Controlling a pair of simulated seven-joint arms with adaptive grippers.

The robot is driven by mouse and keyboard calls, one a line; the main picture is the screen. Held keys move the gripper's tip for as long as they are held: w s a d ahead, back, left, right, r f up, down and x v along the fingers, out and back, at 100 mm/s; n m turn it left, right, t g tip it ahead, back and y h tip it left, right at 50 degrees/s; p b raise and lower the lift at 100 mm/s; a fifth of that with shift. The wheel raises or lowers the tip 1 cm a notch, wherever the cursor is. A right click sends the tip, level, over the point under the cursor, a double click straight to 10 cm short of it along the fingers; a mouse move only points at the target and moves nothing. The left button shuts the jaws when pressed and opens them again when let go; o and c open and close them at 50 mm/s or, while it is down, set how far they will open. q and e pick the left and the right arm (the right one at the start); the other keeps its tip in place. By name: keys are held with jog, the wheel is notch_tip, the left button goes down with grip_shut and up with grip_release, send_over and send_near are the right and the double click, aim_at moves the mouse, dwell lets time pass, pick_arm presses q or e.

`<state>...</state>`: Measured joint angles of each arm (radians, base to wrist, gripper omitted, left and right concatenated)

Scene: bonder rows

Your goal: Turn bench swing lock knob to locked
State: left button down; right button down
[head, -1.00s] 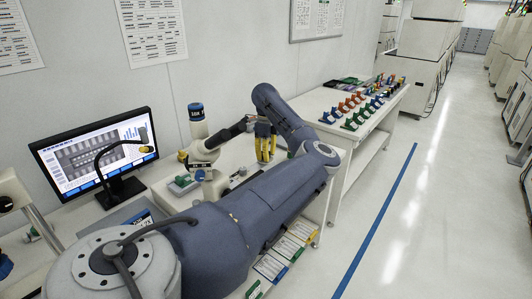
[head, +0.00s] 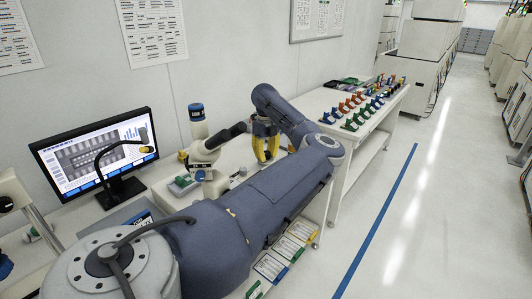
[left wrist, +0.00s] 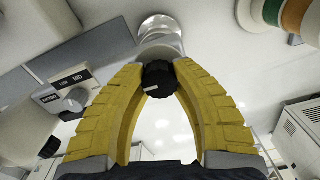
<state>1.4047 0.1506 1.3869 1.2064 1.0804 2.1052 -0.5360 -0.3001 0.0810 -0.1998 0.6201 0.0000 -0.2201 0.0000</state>
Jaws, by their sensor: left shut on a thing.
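The lock knob (left wrist: 159,79), black and ribbed with a pale pointer mark, shows in the left wrist view below a round metal post (left wrist: 161,32). My left gripper (left wrist: 158,68) has its two yellow fingers bowed in around the knob, shut on it, one fingertip at each side. In the head view my left gripper (head: 265,157) is beside the white bench instrument (head: 207,155), and the knob cannot be made out there. My right gripper is not in view.
A grey switch knob (left wrist: 76,98) with a label sits left of the fingers in the wrist view. A monitor (head: 95,155) stands at the left of the bench. A further table (head: 345,142) holds several coloured holders. The floor at right is clear.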

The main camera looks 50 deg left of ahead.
aim_at(266, 153)
pick_arm(q)
jog(key=shift+d+f, duration=0.1)
jog(key=shift+d, duration=0.05)
jog(key=c, duration=0.9)
grip_release()
jog(key=shift+c, duration=0.2)
jog(key=shift+r, duration=0.2)
notch_tip(266, 153, up, 12)
jog(key=shift+f, duration=0.1)
